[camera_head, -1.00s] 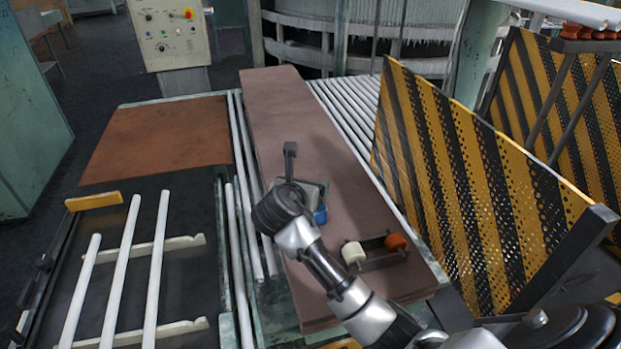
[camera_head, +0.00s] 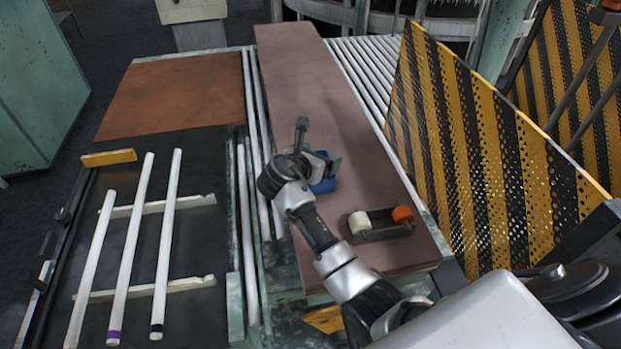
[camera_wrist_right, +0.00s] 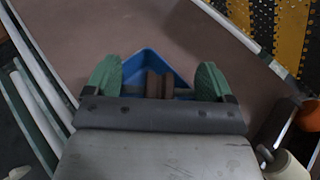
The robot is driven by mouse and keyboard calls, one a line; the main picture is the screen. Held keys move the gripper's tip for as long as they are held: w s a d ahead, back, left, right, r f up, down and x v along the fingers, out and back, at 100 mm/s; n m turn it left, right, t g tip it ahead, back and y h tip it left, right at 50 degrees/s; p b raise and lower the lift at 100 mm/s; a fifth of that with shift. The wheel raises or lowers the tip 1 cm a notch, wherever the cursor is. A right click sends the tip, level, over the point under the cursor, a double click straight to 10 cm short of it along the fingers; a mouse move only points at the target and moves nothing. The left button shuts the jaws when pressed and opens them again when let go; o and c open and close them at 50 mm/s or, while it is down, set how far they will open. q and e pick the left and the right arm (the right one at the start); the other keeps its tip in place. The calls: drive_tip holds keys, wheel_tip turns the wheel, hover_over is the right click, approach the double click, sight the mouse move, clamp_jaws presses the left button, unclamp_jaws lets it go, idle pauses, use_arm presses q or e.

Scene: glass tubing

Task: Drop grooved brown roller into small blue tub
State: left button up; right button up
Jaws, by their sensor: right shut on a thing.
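The small blue tub (camera_head: 325,186) stands on the long brown board, partly hidden by my right wrist in the head view. In the right wrist view the blue tub (camera_wrist_right: 143,62) shows beyond and below the fingers. My right gripper (camera_wrist_right: 158,86) has green finger pads and is shut on the grooved brown roller (camera_wrist_right: 153,84), which sits between them with short axle ends to the sides. The roller appears over the tub's opening; its height above the tub is hard to tell. My right gripper (camera_head: 328,164) also shows in the head view, where the roller is hidden. My left gripper is out of view.
A small rack with a white roller (camera_head: 359,222) and an orange roller (camera_head: 402,214) stands on the board (camera_head: 305,75), right of the tub. A yellow-black perforated guard (camera_head: 480,150) rises at right. White tubes (camera_head: 130,245) lie at left.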

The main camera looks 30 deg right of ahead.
drive_tip(key=o, duration=0.7)
drive_tip(key=shift+s, duration=0.1)
drive_tip(key=shift+o, duration=0.3)
drive_tip(key=shift+a+r+p, duration=0.2)
drive_tip(key=shift+a+p, duration=0.05)
drive_tip(key=shift+p, duration=0.05)
drive_tip(key=p+v, duration=0.2)
drive_tip(key=shift+s+a+r, duration=0.25)
drive_tip(key=v, duration=0.7)
drive_tip(key=shift+s+a+b, duration=0.15)
drive_tip(key=shift+a+b, duration=0.1)
drive_tip(key=shift+b, duration=0.15)
drive_tip(key=shift+f, duration=0.1)
